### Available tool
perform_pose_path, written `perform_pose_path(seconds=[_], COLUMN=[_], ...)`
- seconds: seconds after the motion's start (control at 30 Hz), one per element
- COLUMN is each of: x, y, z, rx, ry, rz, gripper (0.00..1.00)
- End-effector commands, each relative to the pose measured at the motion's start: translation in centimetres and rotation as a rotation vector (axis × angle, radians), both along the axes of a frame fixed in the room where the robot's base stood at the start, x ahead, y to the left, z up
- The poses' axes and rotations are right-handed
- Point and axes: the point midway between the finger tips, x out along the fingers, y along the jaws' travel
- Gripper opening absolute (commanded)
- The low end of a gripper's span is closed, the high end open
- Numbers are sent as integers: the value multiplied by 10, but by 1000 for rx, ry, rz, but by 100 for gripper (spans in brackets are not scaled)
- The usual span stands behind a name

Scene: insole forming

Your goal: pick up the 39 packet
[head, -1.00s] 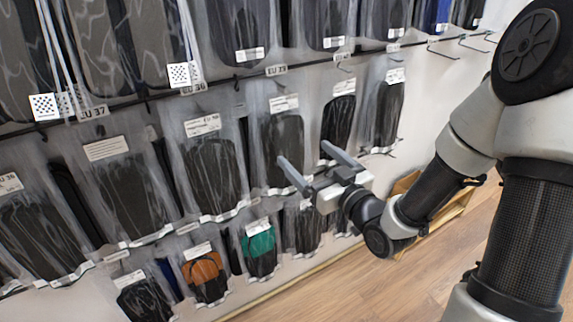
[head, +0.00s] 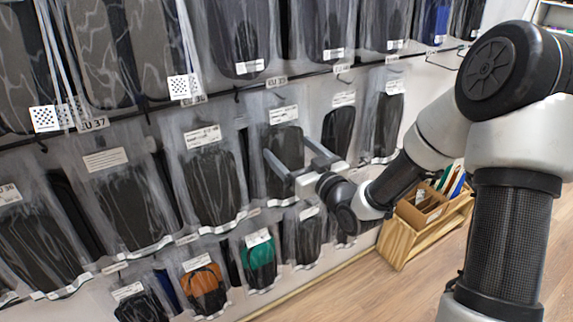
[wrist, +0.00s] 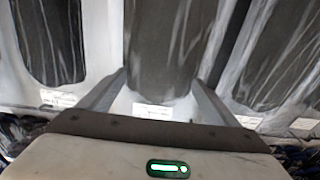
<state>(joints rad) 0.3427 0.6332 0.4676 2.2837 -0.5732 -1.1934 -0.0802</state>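The rail tag reading EU 39 (head: 277,80) is above a clear packet with a dark insole (head: 285,165), which hangs on the wall with a white label near its top. My gripper (head: 287,145) is open in front of this packet, with its two fingers pointing at the wall. In the wrist view my gripper (wrist: 158,80) has one finger on each side of the lower part of a dark packet (wrist: 172,45). A white strip shows at that packet's bottom edge, between the fingers. I cannot tell whether the fingers touch the packet.
Similar packets hang close on both sides, including one on the left (head: 212,185) and one on the right (head: 338,130). A lower row holds a green one (head: 260,262) and an orange one (head: 204,290). A wooden crate (head: 405,245) stands on the floor at right.

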Motion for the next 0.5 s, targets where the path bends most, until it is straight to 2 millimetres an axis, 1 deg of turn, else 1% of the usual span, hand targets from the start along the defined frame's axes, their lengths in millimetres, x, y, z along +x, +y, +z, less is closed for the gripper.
perform_pose_path(seconds=[0.03,0.3,0.5], x=[0,0,0], y=[0,0,0], z=[0,0,1], rx=[0,0,0], ry=[0,0,-1], rz=[0,0,0], gripper=[74,30,30])
